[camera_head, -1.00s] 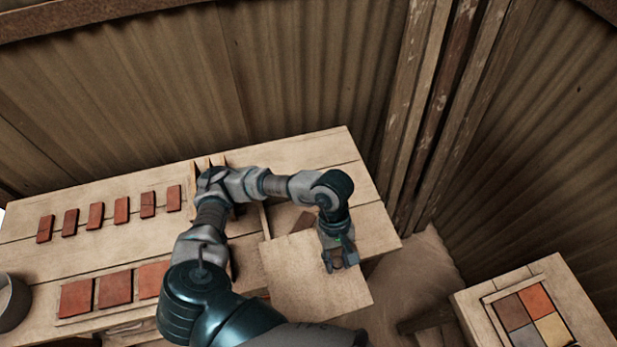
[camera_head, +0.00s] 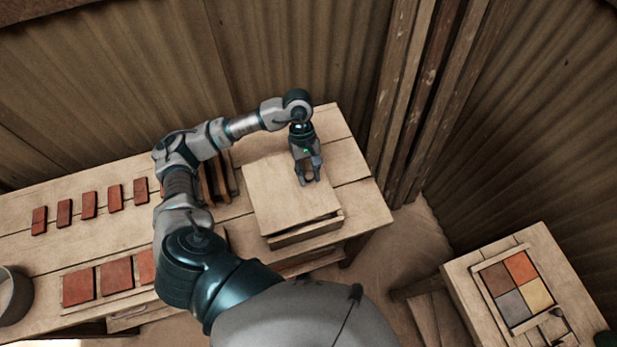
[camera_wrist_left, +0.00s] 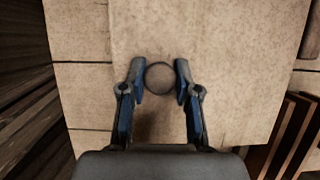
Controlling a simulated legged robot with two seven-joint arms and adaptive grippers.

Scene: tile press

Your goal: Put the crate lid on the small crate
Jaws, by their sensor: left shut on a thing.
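The crate lid (camera_head: 272,190) is a square, pale wooden board. My left gripper (camera_head: 309,181) is over its right part, shut on its round knob (camera_wrist_left: 160,78), which shows between the fingers in the left wrist view. The small crate (camera_head: 306,233) is under the lid on the bench, and only its front side shows. The lid covers most of the crate's top, slightly skewed, with a dark gap along the front. I cannot tell whether lid and crate touch. My right gripper is out of view.
The wooden bench (camera_head: 361,205) has free room right of the crate. Upright slats (camera_head: 229,172) stand just left of it. Several small red tiles (camera_head: 89,205) and larger ones (camera_head: 117,275) lie further left. A side table (camera_head: 567,268) with a framed tile panel (camera_head: 515,287) stands at right.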

